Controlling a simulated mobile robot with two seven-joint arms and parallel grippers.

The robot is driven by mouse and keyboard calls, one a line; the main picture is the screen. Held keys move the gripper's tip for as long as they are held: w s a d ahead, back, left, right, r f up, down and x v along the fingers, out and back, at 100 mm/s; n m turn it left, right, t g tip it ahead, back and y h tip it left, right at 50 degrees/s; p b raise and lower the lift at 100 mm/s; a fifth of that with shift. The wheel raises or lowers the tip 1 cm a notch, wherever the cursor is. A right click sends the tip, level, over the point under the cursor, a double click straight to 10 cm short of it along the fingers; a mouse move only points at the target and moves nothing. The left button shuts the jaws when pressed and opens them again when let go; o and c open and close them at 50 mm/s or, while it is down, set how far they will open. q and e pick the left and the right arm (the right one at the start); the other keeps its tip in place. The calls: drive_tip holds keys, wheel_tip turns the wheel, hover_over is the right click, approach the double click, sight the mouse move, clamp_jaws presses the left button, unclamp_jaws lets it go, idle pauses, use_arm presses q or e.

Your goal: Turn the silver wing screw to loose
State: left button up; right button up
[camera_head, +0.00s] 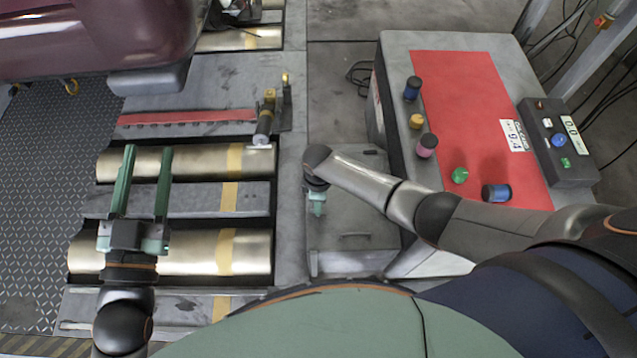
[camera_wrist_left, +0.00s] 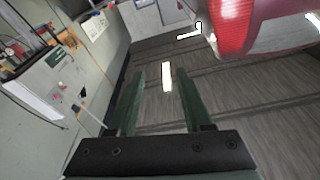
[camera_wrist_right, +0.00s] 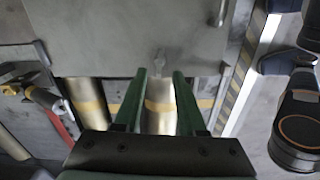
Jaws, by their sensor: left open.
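A small silver-grey shape (camera_wrist_right: 158,60), which looks like the wing screw, shows at the edge of a grey panel (camera_wrist_right: 115,35) in the right wrist view. It lies just beyond my right fingertips (camera_wrist_right: 160,73), in line with the gap between them. The shape is too small to tell how it is turned. The right fingers stand apart with nothing seen between them. In the head view the right gripper (camera_head: 317,203) points down over the left side of a grey cabinet (camera_head: 340,225). My left gripper (camera_head: 148,150) is open and empty above the brass rollers.
Brass rollers (camera_head: 195,252) with yellow bands lie at the left. A yellow-black clamp-like device (camera_head: 266,115) stands beside them. A maroon car (camera_head: 90,40) is at the top left. The red-topped table (camera_head: 470,110) holds several coloured knobs and a control box (camera_head: 560,140).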

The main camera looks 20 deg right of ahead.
wheel_tip(320, 180, up, 4)
drive_tip(key=shift+r+p, duration=0.1)
drive_tip(key=shift+p, duration=1)
use_arm(q)
drive_tip(key=s+f+n+g+y+p, duration=0.1)
drive_tip(key=s+f+g, duration=0.3)
drive_tip(key=f, duration=0.7)
drive_tip(key=s+f+n+g+y+p, duration=0.1)
drive_tip(key=s+f+g, duration=0.3)
drive_tip(key=f, duration=0.7)
drive_tip(key=shift+n+g+y, duration=0.5)
drive_tip(key=shift+n+g, duration=0.2)
drive_tip(key=shift+g, duration=0.4)
use_arm(e)
wheel_tip(320, 180, up, 4)
drive_tip(key=shift+r, duration=0.1)
drive_tip(key=shift+s, duration=0.15)
